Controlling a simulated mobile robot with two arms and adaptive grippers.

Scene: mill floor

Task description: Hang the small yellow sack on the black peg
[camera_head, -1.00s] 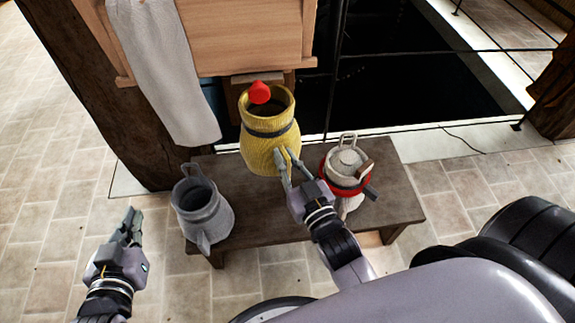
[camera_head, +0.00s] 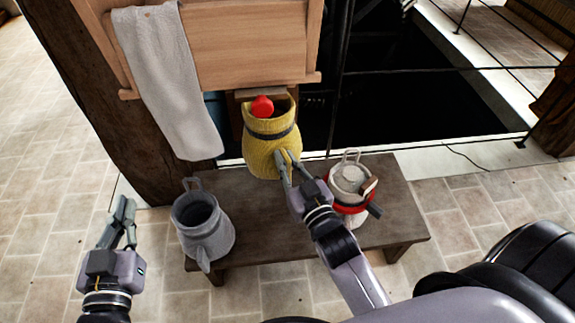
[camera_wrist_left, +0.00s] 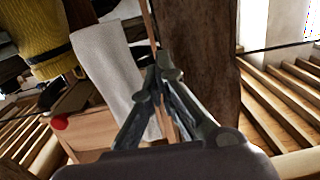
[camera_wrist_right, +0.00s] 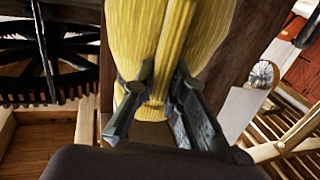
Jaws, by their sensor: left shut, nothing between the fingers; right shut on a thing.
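The small yellow sack (camera_head: 266,152) has a dark band near its open mouth and hangs over the far edge of the bench, by the wooden cabinet. My right gripper (camera_head: 287,166) is shut on the sack's lower near side; the right wrist view shows its fingers (camera_wrist_right: 155,100) pinching the yellow cloth (camera_wrist_right: 165,35). A red knob (camera_head: 262,106) shows at the sack's mouth; in the left wrist view it (camera_wrist_left: 60,123) is apart from the sack (camera_wrist_left: 38,38). I cannot clearly pick out the black peg. My left gripper (camera_head: 123,222) is shut and empty, left of the bench.
A dark wooden bench (camera_head: 265,220) carries a grey pitcher (camera_head: 203,228) and a white-and-red lantern-like vessel (camera_head: 350,190). A pale towel (camera_head: 170,85) hangs on the wooden cabinet (camera_head: 255,45) beside a thick post (camera_head: 130,130). A dark railed pit lies behind.

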